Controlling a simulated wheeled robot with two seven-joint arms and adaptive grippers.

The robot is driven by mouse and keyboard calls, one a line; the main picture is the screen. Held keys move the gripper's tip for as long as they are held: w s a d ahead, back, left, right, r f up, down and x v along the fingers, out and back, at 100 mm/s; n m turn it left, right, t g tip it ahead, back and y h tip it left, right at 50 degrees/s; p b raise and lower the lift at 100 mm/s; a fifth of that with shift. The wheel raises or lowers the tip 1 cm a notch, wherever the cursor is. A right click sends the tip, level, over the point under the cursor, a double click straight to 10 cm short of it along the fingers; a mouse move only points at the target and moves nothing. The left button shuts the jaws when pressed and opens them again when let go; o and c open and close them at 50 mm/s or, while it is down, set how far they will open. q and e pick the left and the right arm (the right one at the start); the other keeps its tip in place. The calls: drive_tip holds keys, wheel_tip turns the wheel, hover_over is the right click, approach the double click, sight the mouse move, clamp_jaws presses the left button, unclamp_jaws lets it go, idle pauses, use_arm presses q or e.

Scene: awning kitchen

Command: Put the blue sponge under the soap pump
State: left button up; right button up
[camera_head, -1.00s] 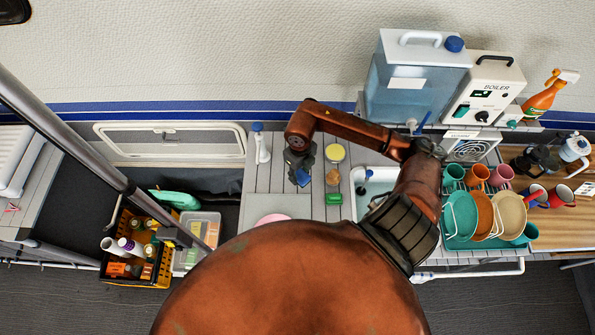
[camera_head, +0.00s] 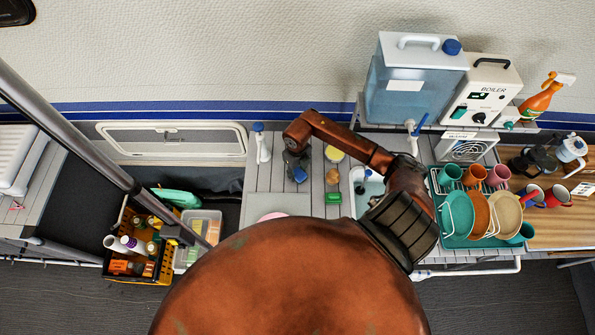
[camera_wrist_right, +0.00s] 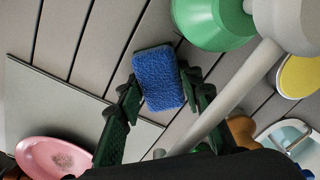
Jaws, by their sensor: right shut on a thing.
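My right gripper (camera_wrist_right: 168,98) is shut on the blue sponge (camera_wrist_right: 155,78), a rounded block with a dark green edge. In the head view, the right gripper (camera_head: 296,165) and the sponge (camera_head: 299,175) are over the grey slatted counter, left of the sink. In the wrist view, what appears to be the soap pump, with a green body (camera_wrist_right: 212,22) and white head (camera_wrist_right: 292,22), stands at upper right of the sponge. Its pale spout (camera_wrist_right: 225,98) slants down-left, past the right finger. In the head view my arm seems to hide it. My left gripper is not in view.
A white fixture with a blue top (camera_head: 261,146) stands left. A pink plate (camera_wrist_right: 55,155) lies on a grey board at lower left.

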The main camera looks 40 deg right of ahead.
drive_tip(key=o, duration=0.4)
drive_tip(key=shift+f, duration=0.15)
drive_tip(key=o, duration=0.5)
drive_tip(key=shift+r, duration=0.65)
wheel_tip(320, 180, up, 11)
drive_tip(key=shift+r+b, duration=0.1)
drive_tip(key=shift+b, duration=0.9)
